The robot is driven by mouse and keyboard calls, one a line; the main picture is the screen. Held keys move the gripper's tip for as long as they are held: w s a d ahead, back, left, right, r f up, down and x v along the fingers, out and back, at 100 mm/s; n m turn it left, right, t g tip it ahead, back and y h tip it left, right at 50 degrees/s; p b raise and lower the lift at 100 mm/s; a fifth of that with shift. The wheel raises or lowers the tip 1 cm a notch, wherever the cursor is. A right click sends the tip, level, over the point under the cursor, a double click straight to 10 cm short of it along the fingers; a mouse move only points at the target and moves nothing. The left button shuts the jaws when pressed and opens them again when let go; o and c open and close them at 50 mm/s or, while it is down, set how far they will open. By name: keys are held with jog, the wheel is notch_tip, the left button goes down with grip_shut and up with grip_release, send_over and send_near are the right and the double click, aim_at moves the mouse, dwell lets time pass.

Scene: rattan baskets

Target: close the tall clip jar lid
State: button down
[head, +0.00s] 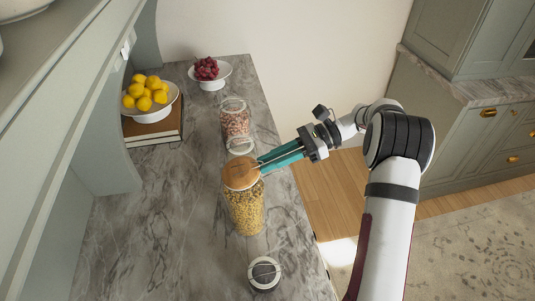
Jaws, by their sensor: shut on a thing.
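A tall glass jar (246,212) of yellow pasta-like pieces stands on the marble counter. Its round wooden lid (238,174) is over its mouth; I cannot tell whether it sits flat or slightly raised. My gripper (260,164) reaches in from the right, its teal fingers close together at the lid's right edge. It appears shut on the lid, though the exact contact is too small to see. Behind stands a glass jar (236,121) of reddish pieces, with a clear round glass part (240,144) at its near side, just above the wooden lid in the picture.
A small round dark-topped container (264,274) stands at the counter's near end. A white bowl of lemons (154,115) rests on books (157,135) at the left. A stand of red fruit (207,69) is at the back. The marble counter (155,220) left of the jars is clear.

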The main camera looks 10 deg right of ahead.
jog(key=shift+d+f, duration=0.1)
jog(key=shift+f, duration=0.45)
jog(key=c, duration=0.8)
grip_release()
jog(key=v, duration=1.2)
